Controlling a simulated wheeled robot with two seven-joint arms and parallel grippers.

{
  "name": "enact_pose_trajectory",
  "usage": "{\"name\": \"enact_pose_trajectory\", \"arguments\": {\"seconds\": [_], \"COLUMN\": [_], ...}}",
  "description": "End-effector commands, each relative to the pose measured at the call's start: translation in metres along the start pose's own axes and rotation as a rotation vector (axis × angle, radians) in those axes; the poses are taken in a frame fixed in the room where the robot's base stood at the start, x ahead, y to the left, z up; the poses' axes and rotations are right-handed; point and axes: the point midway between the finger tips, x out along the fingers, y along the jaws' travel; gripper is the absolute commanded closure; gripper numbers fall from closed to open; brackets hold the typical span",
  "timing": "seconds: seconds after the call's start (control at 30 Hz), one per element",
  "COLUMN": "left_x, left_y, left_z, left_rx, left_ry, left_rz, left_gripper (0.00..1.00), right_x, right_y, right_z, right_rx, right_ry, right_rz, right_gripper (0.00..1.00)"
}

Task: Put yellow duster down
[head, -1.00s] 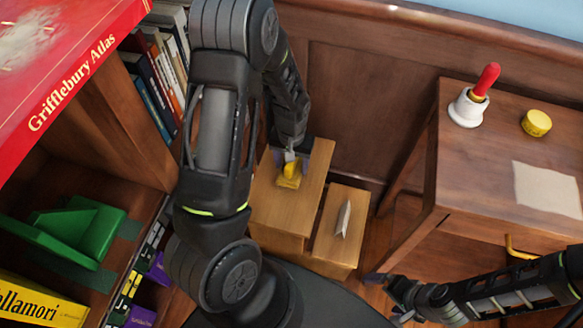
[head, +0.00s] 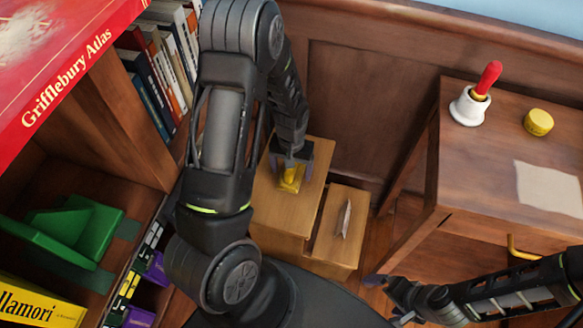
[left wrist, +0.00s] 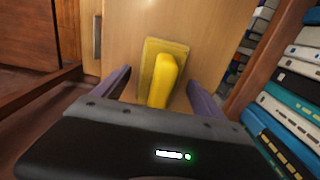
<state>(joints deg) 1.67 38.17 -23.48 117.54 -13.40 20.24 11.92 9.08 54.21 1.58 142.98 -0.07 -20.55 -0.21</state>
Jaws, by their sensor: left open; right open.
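The yellow duster (head: 291,179) rests on the upper top of a light wood step unit, below my left gripper (head: 291,158). In the left wrist view the duster (left wrist: 163,75) lies between the two spread purple-grey fingers of the left gripper (left wrist: 161,88), with a gap on each side. The left gripper is open. My right gripper (head: 388,290) is at the lower right, low beside the desk, and is open and empty as far as I can see; its fingertips are small in view.
The light wood step unit (head: 262,215) has a lower step holding a small pale pointed object (head: 344,219). A bookcase with books (head: 150,90) and green bookend-like shapes (head: 90,225) stands left. A desk (head: 470,160) at right carries a red-handled bell (head: 472,105) and a yellow tin (head: 538,122).

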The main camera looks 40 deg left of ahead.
Motion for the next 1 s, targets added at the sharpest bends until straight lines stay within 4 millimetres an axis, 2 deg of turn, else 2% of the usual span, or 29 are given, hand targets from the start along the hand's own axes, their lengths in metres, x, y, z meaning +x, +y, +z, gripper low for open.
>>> {"name": "enact_pose_trajectory", "arguments": {"seconds": [0.27, 0.37, 0.8, 1.0], "left_x": [-0.010, -0.024, -0.107, -0.123], "left_y": [0.000, 0.000, 0.000, 0.000], "left_z": [0.000, 0.000, 0.000, 0.000], "left_rx": [0.000, 0.000, 0.000, 0.000], "left_ry": [0.000, 0.001, 0.000, 0.000], "left_rz": [0.000, 0.000, 0.000, 0.000], "left_gripper": [0.19, 0.19, 0.19, 0.19], "right_x": [-0.008, -0.018, -0.081, -0.092], "right_y": [-0.003, -0.007, -0.032, -0.036], "right_z": [0.000, 0.000, -0.001, -0.001], "right_rx": [0.000, 0.000, 0.002, 0.003], "right_ry": [0.000, 0.000, 0.000, 0.000], "right_rz": [0.000, 0.000, -0.001, -0.001], "right_gripper": [0.02, 0.02, 0.02, 0.02]}}
